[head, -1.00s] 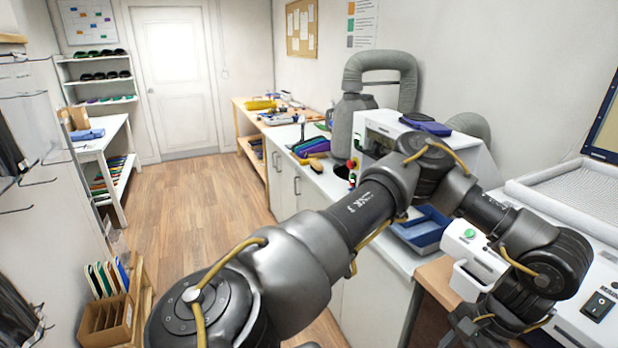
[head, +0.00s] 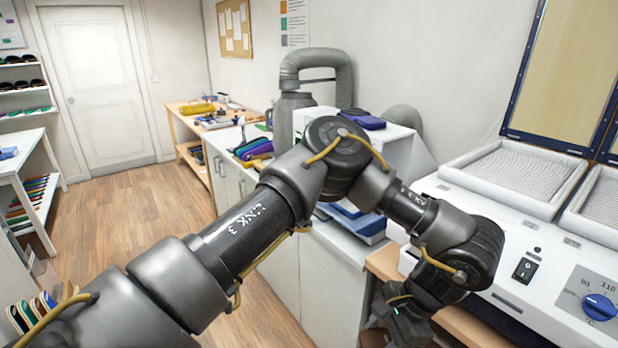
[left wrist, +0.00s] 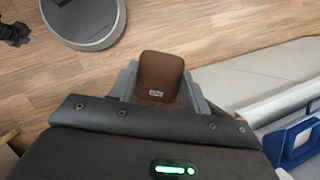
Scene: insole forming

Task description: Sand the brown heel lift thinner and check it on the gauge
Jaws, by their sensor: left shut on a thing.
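The brown heel lift (left wrist: 160,76) is in the left wrist view, between the two grey fingers of my left gripper (left wrist: 160,90). The gripper is shut on it, and the lift is held above the floor. The white machine with the grey hose (head: 345,72) stands on the back counter, largely behind my left arm. I cannot make out a gauge. My right gripper does not show clearly.
A white heater with a black switch and blue dial (head: 600,306) and mesh-filled trays (head: 515,172) fills the right. A blue tray (head: 358,226) sits on the counter behind my arm. Colored pieces (head: 252,148) lie farther back. The wooden floor (head: 125,222) on the left is clear.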

